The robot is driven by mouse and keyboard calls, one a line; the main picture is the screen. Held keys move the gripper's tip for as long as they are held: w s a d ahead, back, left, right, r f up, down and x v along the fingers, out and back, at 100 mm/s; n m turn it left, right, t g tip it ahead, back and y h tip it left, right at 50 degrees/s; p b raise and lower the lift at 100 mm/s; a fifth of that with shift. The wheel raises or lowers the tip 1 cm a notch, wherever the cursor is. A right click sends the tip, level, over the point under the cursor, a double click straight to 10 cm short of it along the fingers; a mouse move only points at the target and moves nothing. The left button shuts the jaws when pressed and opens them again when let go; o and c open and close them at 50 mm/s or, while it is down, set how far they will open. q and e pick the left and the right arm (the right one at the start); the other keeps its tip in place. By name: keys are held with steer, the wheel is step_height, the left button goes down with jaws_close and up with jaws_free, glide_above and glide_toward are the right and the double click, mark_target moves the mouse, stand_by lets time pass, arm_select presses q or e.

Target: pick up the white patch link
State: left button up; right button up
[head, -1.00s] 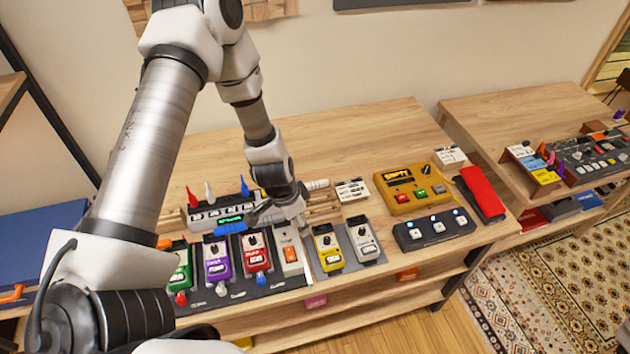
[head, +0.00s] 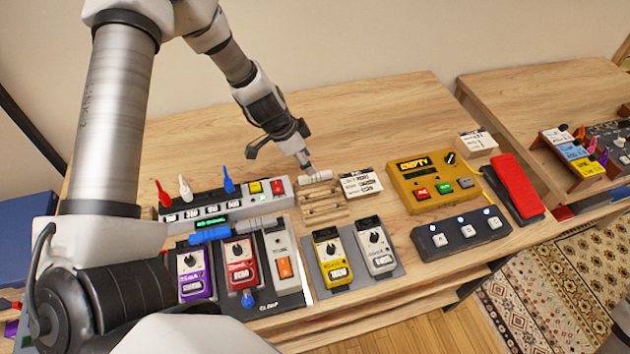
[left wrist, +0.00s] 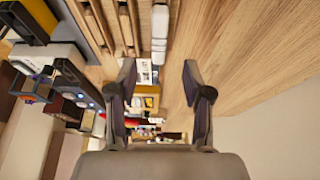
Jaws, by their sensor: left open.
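The white patch link (head: 316,177) is a short pale cylinder at the back of the slatted wooden rack, left of a small label card. It also shows in the left wrist view (left wrist: 160,35), lengthwise at top centre. My left gripper (head: 279,159) is open and empty, its fingers spread at the link's back left. One fingertip shows close to the link in the head view; whether it touches is unclear. In the left wrist view the link lies beyond the open fingertips (left wrist: 159,68), in line with the gap. My right gripper is not in view.
Blue (head: 209,235) and grey (head: 262,223) links lie at the pedals' back edge. A power strip (head: 227,205) with upright plugs stands left of the rack (head: 322,208). A yellow unit (head: 428,182) stands right. The tabletop behind is clear.

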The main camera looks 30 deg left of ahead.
mark_target(315, 175)
arm_select(q)
steer(key=b+x, duration=0.1)
steer(key=x, duration=0.1)
steer(key=b+x, duration=0.1)
steer(key=b, duration=0.1)
steer(key=b+x, duration=0.1)
steer(key=x, duration=0.1)
steer(key=shift+s+f, duration=0.25)
steer(key=shift+f, duration=0.25)
steer(key=shift+w+d+f+b, duration=0.1)
steer(key=shift+w+f+b, duration=0.1)
steer(key=shift+b, duration=0.25)
steer(key=shift+w, duration=0.15)
jaws_close()
